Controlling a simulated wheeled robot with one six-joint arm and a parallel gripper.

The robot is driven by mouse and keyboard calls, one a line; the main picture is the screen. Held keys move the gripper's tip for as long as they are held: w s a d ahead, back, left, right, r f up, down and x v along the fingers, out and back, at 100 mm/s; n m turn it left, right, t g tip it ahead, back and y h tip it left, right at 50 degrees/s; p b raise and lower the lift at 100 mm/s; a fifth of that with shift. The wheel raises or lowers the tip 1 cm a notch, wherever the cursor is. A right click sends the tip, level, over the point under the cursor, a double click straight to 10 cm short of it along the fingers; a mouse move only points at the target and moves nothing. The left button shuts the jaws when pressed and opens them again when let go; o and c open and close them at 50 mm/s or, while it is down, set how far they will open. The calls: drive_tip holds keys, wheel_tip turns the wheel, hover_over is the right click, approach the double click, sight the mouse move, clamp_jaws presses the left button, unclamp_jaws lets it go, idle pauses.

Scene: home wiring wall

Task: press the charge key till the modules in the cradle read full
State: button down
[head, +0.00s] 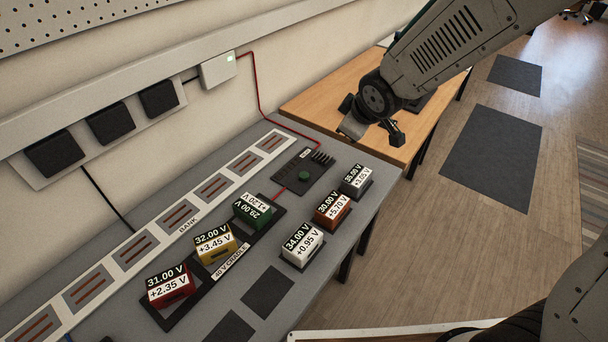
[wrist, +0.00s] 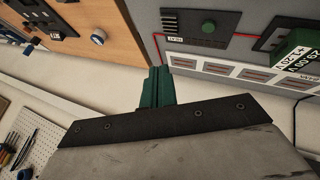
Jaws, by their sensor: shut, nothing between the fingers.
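The dark cradle (head: 217,283), labelled 40 V, holds three modules. The red module (head: 170,286) reads 31.00 V and +2.35 V, the yellow module (head: 215,244) 32.00 V and +3.45 V, and the green module (head: 252,210) 29.00 V and +1.20 V; the green one also shows in the wrist view (wrist: 295,48). A round green key (head: 304,175) sits on a dark finned box beyond the cradle; it also shows in the wrist view (wrist: 208,27). My gripper (wrist: 160,75) is shut and empty, apart from the key. In the head view it is right of and above the box.
White (head: 303,245), orange (head: 332,209) and grey (head: 356,181) modules stand along the grey bench's right side. A red cable (head: 258,95) runs from the wall box (head: 218,70) to the bench. A wooden table (head: 310,103) adjoins the bench.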

sight(307, 177)
drive_tip(key=w+a+f+n+y, duration=0.2)
drive_tip(key=a+f, duration=0.4)
drive_tip(key=a, duration=0.3)
drive_tip(key=shift+w+a+f+n+y, duration=0.25)
drive_tip(key=shift+w+f+n+y, duration=0.25)
drive_tip(key=shift+n, duration=0.5)
drive_tip(key=shift+s, duration=0.15)
drive_tip(key=shift+f, duration=4.35)
drive_tip(key=shift+f, duration=0.4)
drive_tip(key=shift+f, duration=0.45)
drive_tip(key=shift+r, duration=0.85)
